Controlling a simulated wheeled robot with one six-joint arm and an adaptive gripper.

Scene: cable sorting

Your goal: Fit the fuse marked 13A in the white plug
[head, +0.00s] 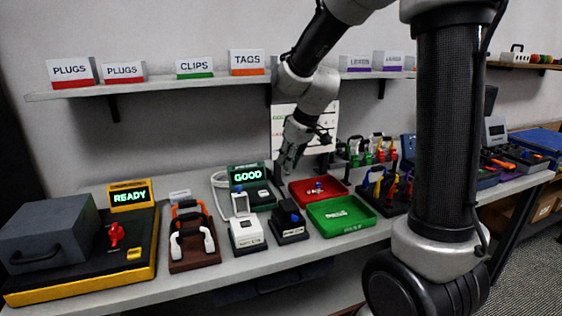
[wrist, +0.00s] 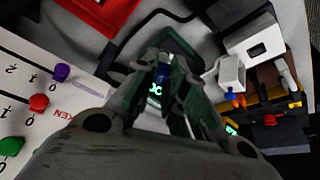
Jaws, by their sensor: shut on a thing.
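My gripper (head: 287,165) hangs above the back of the bench, behind the red tray and to the right of the tester with the GOOD display. In the wrist view its fingers (wrist: 164,75) are closed on a small blue fuse-like piece (wrist: 163,71). No marking on it is readable. A white plug-like piece (head: 240,203) stands at the white holder (head: 246,235), left of my gripper and apart from it. It also shows in the wrist view (wrist: 230,73). Whether its fuse slot is empty I cannot tell.
The red tray (head: 334,199) holds small pieces; the green tray (head: 325,224) lies in front. The GOOD tester (head: 257,196) and a black block (head: 289,222) stand close left. A shelf (head: 180,84) runs above.

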